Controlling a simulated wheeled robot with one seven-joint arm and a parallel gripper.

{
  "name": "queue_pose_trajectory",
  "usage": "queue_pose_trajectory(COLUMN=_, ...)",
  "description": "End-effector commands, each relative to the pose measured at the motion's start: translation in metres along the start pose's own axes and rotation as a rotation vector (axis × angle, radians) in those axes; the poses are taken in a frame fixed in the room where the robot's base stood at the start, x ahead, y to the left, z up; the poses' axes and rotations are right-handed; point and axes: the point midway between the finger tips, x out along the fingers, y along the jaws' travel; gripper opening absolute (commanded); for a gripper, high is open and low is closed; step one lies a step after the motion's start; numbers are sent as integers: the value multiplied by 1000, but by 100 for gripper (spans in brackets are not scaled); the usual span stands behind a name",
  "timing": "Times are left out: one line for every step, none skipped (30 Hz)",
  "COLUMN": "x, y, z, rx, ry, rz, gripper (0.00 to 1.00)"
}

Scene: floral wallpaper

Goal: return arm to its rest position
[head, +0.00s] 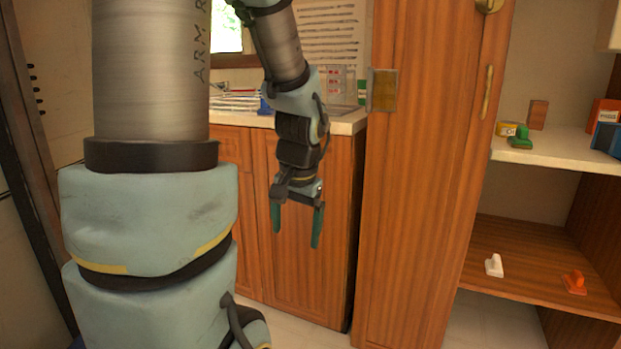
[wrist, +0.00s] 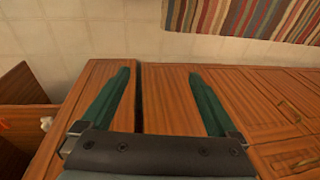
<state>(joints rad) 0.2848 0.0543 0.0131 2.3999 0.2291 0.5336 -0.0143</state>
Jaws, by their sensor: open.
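My gripper (head: 297,228) hangs pointing down in front of the wooden lower cabinet (head: 262,262) in the head view. Its two green fingers are spread apart with nothing between them. In the wrist view my gripper (wrist: 160,88) also shows open and empty, with the wooden cabinet and door panels behind its fingers. My arm bends down from the top of the head view, left of the tall wooden door.
The tall open wooden door (head: 420,180) stands just right of my gripper. Shelves (head: 540,148) at right hold a green item (head: 520,138), boxes, a white item (head: 494,265) and an orange item (head: 574,283). A striped rug (wrist: 250,15) lies on the tiled floor.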

Motion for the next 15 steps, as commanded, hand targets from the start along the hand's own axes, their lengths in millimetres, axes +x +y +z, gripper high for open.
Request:
queue_pose_trajectory(x=6, y=-4, z=15, rx=-73, ry=-9, rz=22, gripper=95)
queue_pose_trajectory(x=9, y=-5, z=23, rx=-114, ry=-13, rz=35, gripper=95)
queue_pose_trajectory(x=13, y=-6, z=33, rx=-167, ry=-17, rz=51, gripper=95)
queue_pose_trajectory(x=15, y=-7, z=40, rx=-206, ry=-20, rz=61, gripper=95)
queue_pose_trajectory(x=18, y=-8, z=47, rx=-245, ry=-23, rz=71, gripper=95)
queue_pose_trajectory(x=21, y=-9, z=56, rx=-297, ry=-27, rz=83, gripper=95)
queue_pose_trajectory(x=23, y=-9, z=62, rx=-335, ry=-28, rz=92, gripper=95)
queue_pose_trajectory(x=25, y=-10, z=69, rx=-375, ry=-31, rz=99, gripper=95)
queue_pose_trajectory(x=10, y=-11, z=63, rx=-364, ry=-26, rz=98, gripper=95)
queue_pose_trajectory(x=4, y=-11, z=62, rx=-359, ry=-26, rz=98, gripper=95)
queue_pose_trajectory(x=-1, y=-12, z=61, rx=-358, ry=-26, rz=98, gripper=95)
queue_pose_trajectory(x=-8, y=-13, z=60, rx=-357, ry=-27, rz=98, gripper=95)
queue_pose_trajectory(x=-12, y=-13, z=59, rx=-357, ry=-27, rz=98, gripper=95)
queue_pose_trajectory(x=-17, y=-14, z=58, rx=-356, ry=-27, rz=98, gripper=95)
queue_pose_trajectory(x=-25, y=-15, z=57, rx=-356, ry=-27, rz=98, gripper=95)
